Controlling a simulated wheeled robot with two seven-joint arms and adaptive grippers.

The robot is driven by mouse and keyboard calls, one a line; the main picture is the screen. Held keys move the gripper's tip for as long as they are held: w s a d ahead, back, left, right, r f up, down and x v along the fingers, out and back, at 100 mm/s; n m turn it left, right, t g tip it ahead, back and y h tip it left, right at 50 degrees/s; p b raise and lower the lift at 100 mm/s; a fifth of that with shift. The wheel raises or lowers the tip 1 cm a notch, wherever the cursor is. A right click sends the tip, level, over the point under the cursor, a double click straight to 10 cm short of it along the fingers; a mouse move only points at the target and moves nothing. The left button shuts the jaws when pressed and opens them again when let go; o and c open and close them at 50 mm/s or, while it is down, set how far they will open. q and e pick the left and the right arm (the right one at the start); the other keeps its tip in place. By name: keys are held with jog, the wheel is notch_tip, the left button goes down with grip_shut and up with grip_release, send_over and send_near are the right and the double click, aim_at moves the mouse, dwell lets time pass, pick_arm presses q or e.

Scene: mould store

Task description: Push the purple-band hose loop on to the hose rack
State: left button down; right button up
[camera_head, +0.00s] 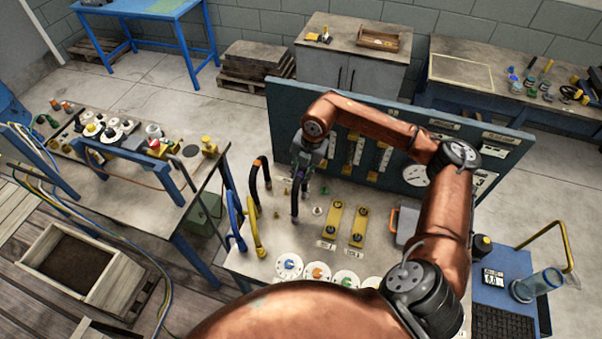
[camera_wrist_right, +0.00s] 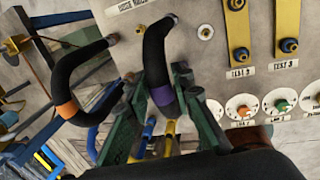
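The purple-band hose loop (camera_wrist_right: 157,55) is a thick black curved hose with a purple band, seen in the right wrist view. My right gripper (camera_wrist_right: 163,97) has its green fingers on both sides of the hose at the band and appears shut on it. In the head view the hose loop (camera_head: 295,205) hangs below my right gripper (camera_head: 303,172), its lower end close to the bench top; I cannot tell whether it is on a peg. The hose rack's label (camera_wrist_right: 130,5) shows at the wrist view's top edge. My left gripper is not in view.
An orange-band black hose (camera_wrist_right: 68,85) is beside the held loop, to its left. Blue (camera_head: 235,220) and yellow (camera_head: 253,230) hoses are at the bench's left edge. Yellow test plates (camera_head: 334,218), round dials (camera_head: 289,264) and a tall blue panel (camera_head: 285,115) surround the work area.

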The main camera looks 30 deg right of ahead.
jog(key=o, duration=0.4)
jog(key=shift+c, duration=0.2)
notch_tip(320, 180, up, 12)
jog(key=s+d, duration=0.1)
jog(key=shift+s+d+f, duration=0.15)
jog(key=shift+s+d, duration=0.1)
jog(key=shift+s, duration=0.15)
